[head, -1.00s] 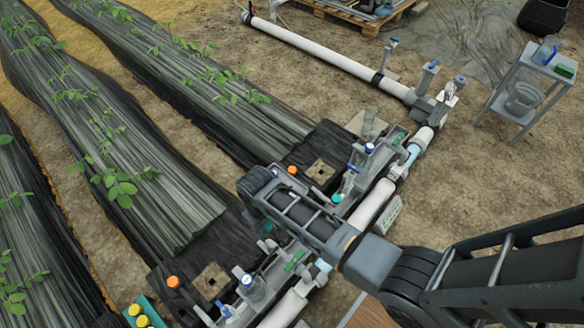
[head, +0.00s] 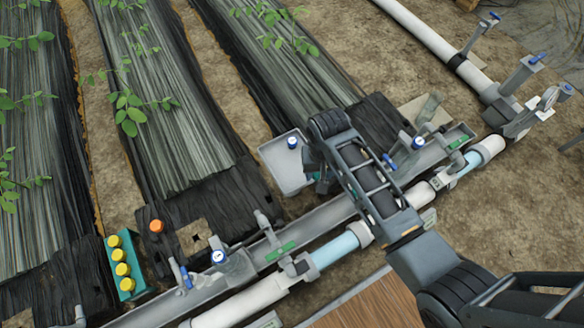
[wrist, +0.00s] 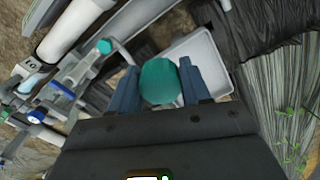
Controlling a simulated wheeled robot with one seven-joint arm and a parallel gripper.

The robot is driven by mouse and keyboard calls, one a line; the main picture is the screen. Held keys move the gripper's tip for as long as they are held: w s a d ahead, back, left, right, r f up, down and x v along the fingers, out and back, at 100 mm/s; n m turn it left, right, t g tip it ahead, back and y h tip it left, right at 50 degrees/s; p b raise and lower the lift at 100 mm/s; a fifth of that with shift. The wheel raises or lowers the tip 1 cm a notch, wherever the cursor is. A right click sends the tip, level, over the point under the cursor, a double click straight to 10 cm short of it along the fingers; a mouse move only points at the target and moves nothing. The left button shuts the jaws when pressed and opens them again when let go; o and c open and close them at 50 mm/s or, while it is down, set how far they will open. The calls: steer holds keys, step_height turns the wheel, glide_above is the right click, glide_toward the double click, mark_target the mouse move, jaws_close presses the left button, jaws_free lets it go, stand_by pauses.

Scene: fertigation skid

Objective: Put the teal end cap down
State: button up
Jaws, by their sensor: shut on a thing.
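The teal end cap (wrist: 159,82) sits between the two blue-grey fingers of my gripper (wrist: 158,72) in the wrist view. The fingers are shut on its sides. In the head view my arm hides most of my gripper, and I cannot make out the cap clearly there. A pale grey tray (head: 281,168) lies just left of my arm in the head view. In the wrist view this tray (wrist: 212,72) shows behind and to the right of the cap, with bare floor visible. I cannot tell the height of the cap above it.
A white pipe (head: 250,300) with valves and a gauge (head: 218,257) runs along the front. A teal crate (head: 128,284) of yellow-topped bottles and an orange cap (head: 156,226) are at left. Black-covered plant beds lie behind.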

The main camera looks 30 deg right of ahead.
steer(key=shift+s+d+f+m+b, duration=0.65)
steer(key=shift+f+m+b, duration=0.55)
steer(key=shift+f+b, duration=1.05)
steer(key=b, duration=0.6)
glide_above(291, 178)
step_height(291, 178, down, 6)
steer(key=shift+f, duration=0.15)
steer(key=shift+f+b, duration=1.1)
steer(key=shift+f, duration=0.85)
steer(key=shift+f, duration=0.4)
steer(key=shift+s+f, duration=0.1)
steer(key=shift+f, duration=0.15)
